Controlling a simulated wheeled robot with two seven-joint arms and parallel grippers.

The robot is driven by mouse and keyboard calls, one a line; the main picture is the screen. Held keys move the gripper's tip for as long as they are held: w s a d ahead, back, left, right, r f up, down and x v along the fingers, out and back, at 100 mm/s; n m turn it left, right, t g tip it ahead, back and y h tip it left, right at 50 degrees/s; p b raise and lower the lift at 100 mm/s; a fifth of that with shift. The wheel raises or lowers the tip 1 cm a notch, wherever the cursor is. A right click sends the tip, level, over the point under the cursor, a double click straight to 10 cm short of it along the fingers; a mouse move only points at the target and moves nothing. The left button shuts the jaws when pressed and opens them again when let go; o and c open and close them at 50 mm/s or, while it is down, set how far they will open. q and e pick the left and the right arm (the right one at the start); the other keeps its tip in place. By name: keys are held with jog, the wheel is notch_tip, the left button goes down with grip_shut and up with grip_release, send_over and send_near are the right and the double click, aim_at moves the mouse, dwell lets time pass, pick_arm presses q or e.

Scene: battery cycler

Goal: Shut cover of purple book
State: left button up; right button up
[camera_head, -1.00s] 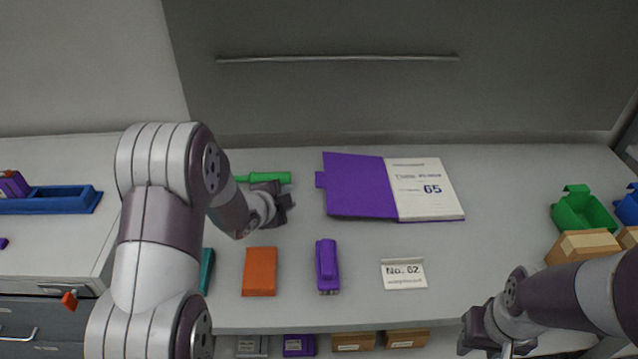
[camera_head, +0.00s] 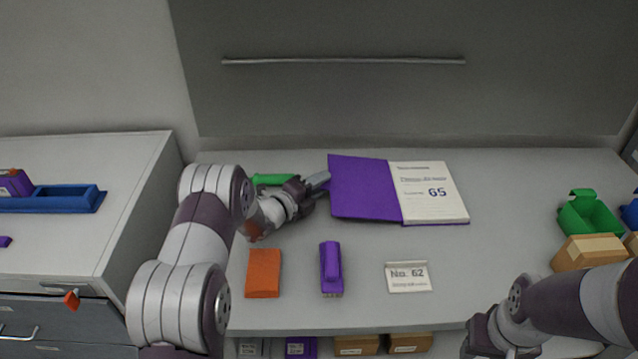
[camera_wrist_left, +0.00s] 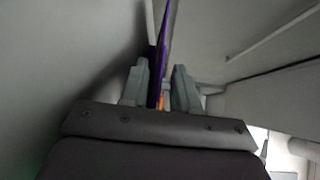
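The purple book lies open on the bench, its purple cover (camera_head: 365,188) spread to the left and its white page block (camera_head: 430,192), marked 65, on the right. My left gripper (camera_head: 322,184) is at the cover's left edge and hides the small tab there. In the left wrist view, the cover (camera_wrist_left: 166,35) shows edge-on as a thin purple strip between the two fingers of my left gripper (camera_wrist_left: 160,88). The fingers stand apart, with a gap beside the strip. My right gripper (camera_head: 478,338) is low at the right, away from the book; its fingertips are not clear.
An orange block (camera_head: 263,273), a purple stapler-like object (camera_head: 331,268) and a No. 62 card (camera_head: 408,277) lie in front of the book. A green object (camera_head: 270,180) is behind my left wrist. Green bin (camera_head: 588,216) and cardboard boxes (camera_head: 588,252) stand at right.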

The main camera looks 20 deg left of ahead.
pick_arm(q)
jog(key=shift+c, duration=0.3)
grip_shut()
dwell(1.1)
